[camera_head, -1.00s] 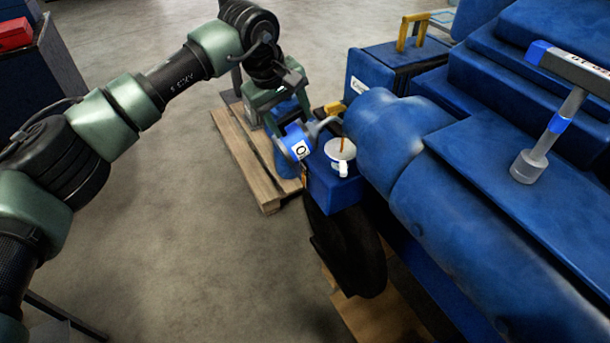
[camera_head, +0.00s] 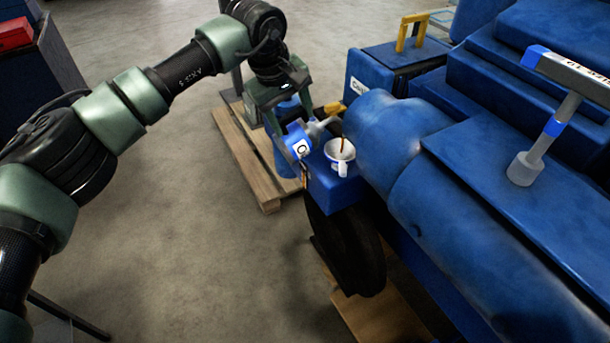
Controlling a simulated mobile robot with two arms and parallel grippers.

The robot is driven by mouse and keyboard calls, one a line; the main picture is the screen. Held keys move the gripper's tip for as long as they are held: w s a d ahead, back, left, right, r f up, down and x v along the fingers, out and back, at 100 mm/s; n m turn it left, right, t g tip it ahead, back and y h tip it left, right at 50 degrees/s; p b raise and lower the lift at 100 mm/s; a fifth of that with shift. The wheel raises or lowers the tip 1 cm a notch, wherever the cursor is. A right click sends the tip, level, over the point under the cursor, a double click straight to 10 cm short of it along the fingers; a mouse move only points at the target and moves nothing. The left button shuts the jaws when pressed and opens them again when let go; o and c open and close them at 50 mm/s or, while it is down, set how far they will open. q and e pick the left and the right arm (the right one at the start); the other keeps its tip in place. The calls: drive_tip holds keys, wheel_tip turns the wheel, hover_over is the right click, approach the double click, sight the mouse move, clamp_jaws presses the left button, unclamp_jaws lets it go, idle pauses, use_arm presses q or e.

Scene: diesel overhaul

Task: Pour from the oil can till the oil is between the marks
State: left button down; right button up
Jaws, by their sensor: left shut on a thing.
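The blue and white oil can (camera_head: 297,142) is tilted in my left gripper (camera_head: 284,117), which is shut on it. Its grey spout points right, toward the white funnel-like cup (camera_head: 340,152) on the blue engine block's end. A thin brown stream of oil (camera_head: 342,143) runs down into the cup from near the spout tip. The oil level and the marks cannot be made out. My right gripper is not in view.
The large blue engine (camera_head: 470,180) fills the right side, with a grey T-shaped tool (camera_head: 545,130) standing on it. A dark workbench with a red box (camera_head: 14,34) stands far left. Open floor lies in the middle.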

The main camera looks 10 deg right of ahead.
sight(280, 122)
use_arm(q)
drive_tip(key=shift+r, duration=0.1)
drive_tip(key=shift+w+d+r+p, duration=0.1)
drive_tip(key=shift+d+r+p, duration=0.15)
drive_tip(key=shift+p, duration=0.25)
idle(1.1)
drive_tip(key=shift+w+d+r+y+p, duration=0.1)
drive_tip(key=shift+d+r+y+p, duration=0.15)
drive_tip(key=shift+y+p, duration=0.2)
drive_tip(key=shift+a+f, duration=0.1)
idle(0.7)
drive_tip(key=shift+h, duration=0.95)
drive_tip(key=f+b, duration=0.1)
drive_tip(key=b, duration=0.1)
drive_tip(key=a+f+b, duration=0.1)
drive_tip(key=b, duration=0.2)
drive_tip(key=a+f+b, duration=0.1)
drive_tip(key=b, duration=0.2)
drive_tip(key=shift+s+f, duration=0.3)
drive_tip(key=shift+s+a+t+h+b, duration=0.1)
drive_tip(key=shift+a+t+h+b, duration=0.2)
drive_tip(key=shift+b, duration=0.3)
drive_tip(key=shift+d+r, duration=0.15)
drive_tip(key=shift+r, duration=0.1)
